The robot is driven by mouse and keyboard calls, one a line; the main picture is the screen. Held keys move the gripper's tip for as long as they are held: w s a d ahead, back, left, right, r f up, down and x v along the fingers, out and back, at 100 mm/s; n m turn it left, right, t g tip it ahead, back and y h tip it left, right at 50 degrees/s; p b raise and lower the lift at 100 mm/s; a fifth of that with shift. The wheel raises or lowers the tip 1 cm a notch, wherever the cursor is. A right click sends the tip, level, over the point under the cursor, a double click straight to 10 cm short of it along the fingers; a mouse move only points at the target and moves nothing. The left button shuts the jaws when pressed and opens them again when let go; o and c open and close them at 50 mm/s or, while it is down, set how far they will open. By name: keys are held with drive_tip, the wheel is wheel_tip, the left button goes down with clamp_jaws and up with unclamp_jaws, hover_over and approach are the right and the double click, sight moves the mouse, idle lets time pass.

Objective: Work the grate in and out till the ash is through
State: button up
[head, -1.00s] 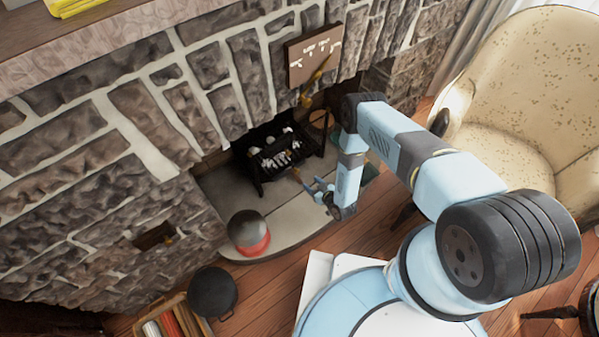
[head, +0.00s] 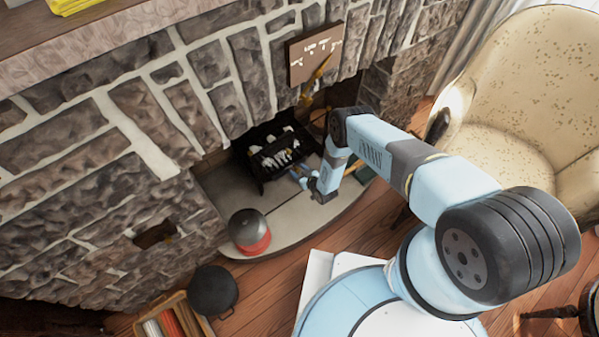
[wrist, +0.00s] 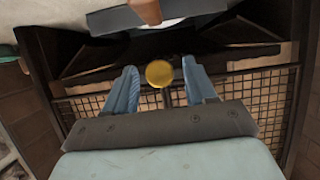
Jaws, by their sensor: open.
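The black fire grate (head: 262,172) stands on the hearth in the fireplace opening, with several pale, ashy pieces (head: 275,153) on it. In the wrist view, a round brass knob (wrist: 160,73) on a short stem shows in front of a wire mesh (wrist: 262,92) within a dark frame. My gripper (head: 299,177) is low at the grate's front right. In the wrist view its blue fingers (wrist: 159,66) are apart, one on each side of the knob, with gaps visible. The ash below the grate is hidden.
A black and red rounded object (head: 249,231) sits on the pale hearth (head: 222,200), left of my arm. A dark round pot (head: 213,290) and a wooden box (head: 165,311) stand on the floor. A cream armchair (head: 530,90) is at right. The stone wall (head: 80,190) rises behind.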

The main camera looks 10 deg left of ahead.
clamp_jaws()
idle(0.5)
